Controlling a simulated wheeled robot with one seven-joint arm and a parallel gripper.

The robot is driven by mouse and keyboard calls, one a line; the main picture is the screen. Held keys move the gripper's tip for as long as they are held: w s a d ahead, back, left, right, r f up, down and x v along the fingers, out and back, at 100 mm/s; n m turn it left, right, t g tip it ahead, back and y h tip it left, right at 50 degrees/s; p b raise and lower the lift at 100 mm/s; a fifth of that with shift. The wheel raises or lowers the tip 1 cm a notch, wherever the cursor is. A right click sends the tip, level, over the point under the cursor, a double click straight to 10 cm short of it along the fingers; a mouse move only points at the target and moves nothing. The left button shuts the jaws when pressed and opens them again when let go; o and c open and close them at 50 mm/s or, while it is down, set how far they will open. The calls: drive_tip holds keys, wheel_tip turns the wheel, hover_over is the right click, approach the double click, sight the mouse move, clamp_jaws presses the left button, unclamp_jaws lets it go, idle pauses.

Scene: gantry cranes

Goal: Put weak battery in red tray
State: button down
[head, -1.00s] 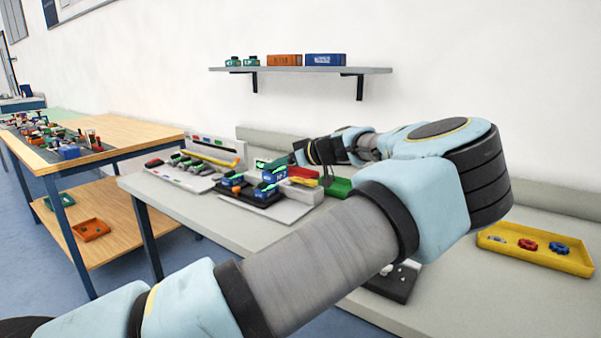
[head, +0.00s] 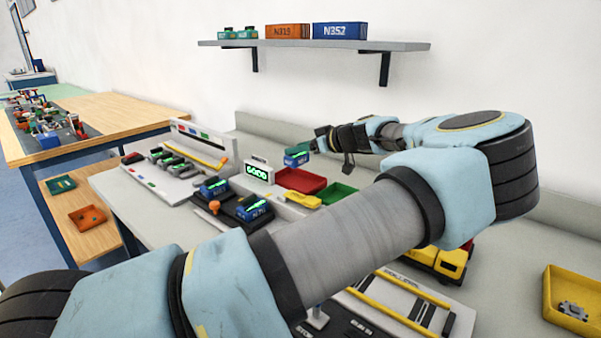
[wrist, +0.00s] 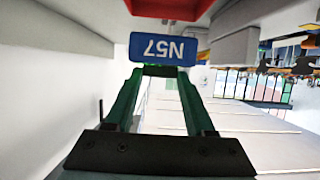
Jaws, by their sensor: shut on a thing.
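My gripper (head: 313,147) is shut on a blue battery (head: 296,157) with a green top and holds it raised above the bench. In the wrist view the battery's blue label (wrist: 160,48) reads N57 upside down, between the green fingers of my gripper (wrist: 159,70). The red tray (head: 300,181) lies on the bench just below the held battery in the head view. A red edge also shows at the top of the wrist view (wrist: 168,8). A small display (head: 259,171) beside the tray reads GOOD in green.
A green tray (head: 338,194) and a yellow piece (head: 302,200) sit beside the red tray. Two blue batteries stand in dark docks (head: 262,222) to the left. A white rack (head: 180,160) holds several dark batteries. A shelf (head: 310,45) hangs on the wall above.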

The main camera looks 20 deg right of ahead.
drive_tip(key=shift+f+p, duration=1)
drive_tip(key=shift+f, duration=2.55)
drive_tip(key=shift+f, duration=0.15)
drive_tip(key=shift+c, duration=1.3)
unclamp_jaws()
drive_tip(key=shift+r, duration=0.2)
drive_tip(key=b+v, duration=0.4)
drive_tip(key=v, duration=0.7)
drive_tip(key=shift+s+d, duration=0.25)
drive_tip(key=shift+s, duration=0.05)
drive_tip(key=shift+s+r, duration=0.1)
drive_tip(key=shift+s, duration=0.05)
